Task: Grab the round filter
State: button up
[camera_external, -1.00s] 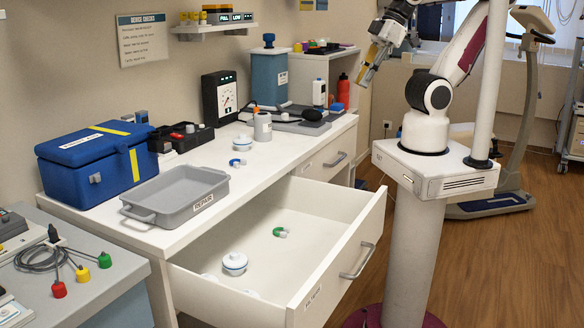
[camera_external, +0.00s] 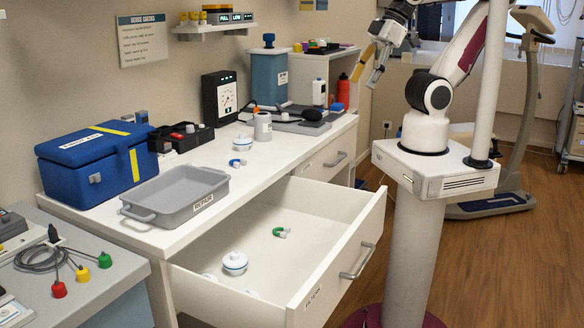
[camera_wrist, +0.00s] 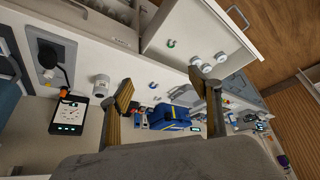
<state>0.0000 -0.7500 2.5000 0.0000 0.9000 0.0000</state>
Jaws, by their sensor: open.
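A white round lidded filter-like piece with a blue band (camera_external: 235,263) sits on the floor of the open drawer (camera_external: 300,240). I cannot tell which is the round filter. My gripper (camera_external: 367,74) is open and empty, high above the counter's far right end and apart from all these pieces. In the wrist view my gripper's fingers (camera_wrist: 166,88) are spread, and white round pieces (camera_wrist: 221,57) show in the drawer beyond them.
A green U-shaped piece (camera_external: 281,232) also lies in the drawer. The grey tray (camera_external: 160,216) and blue case (camera_external: 75,179) stand on the counter's left. A white bottle (camera_external: 263,126), the black dial unit (camera_external: 220,98) and a red bottle (camera_external: 343,91) stand further back.

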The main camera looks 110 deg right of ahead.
jog(key=shift+w, duration=0.15)
jog(key=w+f+m+t, duration=0.2)
jog(key=w+f, duration=0.1)
jog(key=w, duration=0.8)
jog(key=w+f+m+t, duration=0.1)
jog(key=w+f+m, duration=0.15)
jog(key=w, duration=0.85)
jog(key=m+h, duration=0.4)
jog(key=h, duration=0.4)
send_near(247, 139)
jog(key=w, duration=0.1)
jog(key=w+f, duration=0.2)
jog(key=shift+d, duration=0.3)
jog(key=shift+s+d+f+m+h, duration=0.15)
jog(key=shift+d+m+h, duration=0.15)
jog(key=shift+d, duration=0.2)
jog(key=shift+x, duration=1.25)
jog(key=shift+d, duration=0.1)
